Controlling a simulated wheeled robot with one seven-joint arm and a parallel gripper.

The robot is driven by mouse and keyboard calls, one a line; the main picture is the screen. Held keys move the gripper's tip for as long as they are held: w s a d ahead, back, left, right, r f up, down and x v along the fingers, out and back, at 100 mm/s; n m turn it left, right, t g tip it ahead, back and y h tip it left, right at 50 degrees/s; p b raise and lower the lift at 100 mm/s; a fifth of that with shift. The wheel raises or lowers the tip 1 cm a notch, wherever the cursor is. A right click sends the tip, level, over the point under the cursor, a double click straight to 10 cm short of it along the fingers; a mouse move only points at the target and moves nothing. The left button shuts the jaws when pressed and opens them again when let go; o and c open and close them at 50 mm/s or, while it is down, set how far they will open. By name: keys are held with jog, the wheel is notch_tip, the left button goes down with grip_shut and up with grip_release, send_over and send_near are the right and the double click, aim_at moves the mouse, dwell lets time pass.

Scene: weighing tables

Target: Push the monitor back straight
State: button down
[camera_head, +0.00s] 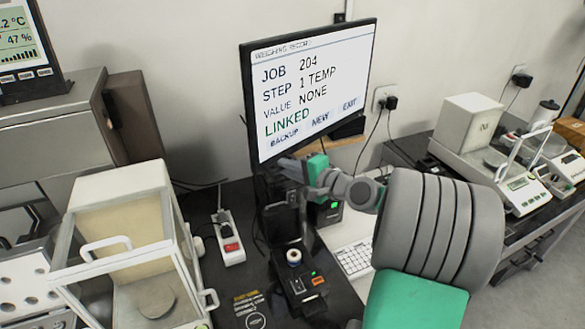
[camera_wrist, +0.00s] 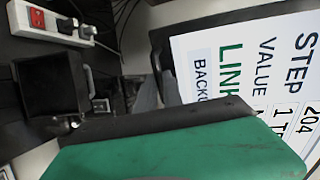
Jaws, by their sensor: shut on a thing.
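The monitor (camera_head: 310,85) stands in the middle of the head view, turned at an angle, with a lit screen reading "WEIGHING RECORD" and "JOB 204". In the wrist view its screen (camera_wrist: 245,65) and dark bezel fill the upper right. My gripper (camera_head: 290,166) is at the monitor's lower edge, near the lower left corner, and is shut on that edge. In the wrist view the grey fingers (camera_wrist: 158,88) meet the bezel. The green and black gripper body hides part of the wrist view, and my arm hides part of the table.
A power strip (camera_head: 229,238) and a label printer (camera_head: 300,283) are on the dark table below the monitor. A white keyboard (camera_head: 355,257) lies right of them. A glass-doored balance (camera_head: 128,240) stands at left, and another balance (camera_head: 480,140) on the right table. The wall is close behind.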

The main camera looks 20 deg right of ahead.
jog(key=w+a+m+h+p, duration=0.2)
jog(key=w+a, duration=0.4)
jog(key=w, duration=0.3)
jog(key=w+a+m+t+h+p, duration=0.1)
jog(key=w+a+h, duration=0.3)
jog(key=w, duration=0.5)
jog(key=a+m+p, duration=0.1)
jog(key=a, duration=0.1)
jog(key=shift+a, duration=0.35)
jog(key=c, duration=1.7)
grip_release()
jog(key=shift+w+a+f, duration=0.1)
jog(key=shift+w+a, duration=0.15)
jog(key=shift+a, duration=0.1)
jog(key=shift+o, duration=0.9)
jog(key=shift+d, duration=0.1)
jog(key=shift+s+d, duration=0.1)
jog(key=shift+d, duration=0.15)
jog(key=b+v, duration=0.2)
jog(key=v, duration=0.5)
jog(key=shift+s+b, duration=0.3)
jog(key=shift+s, duration=0.1)
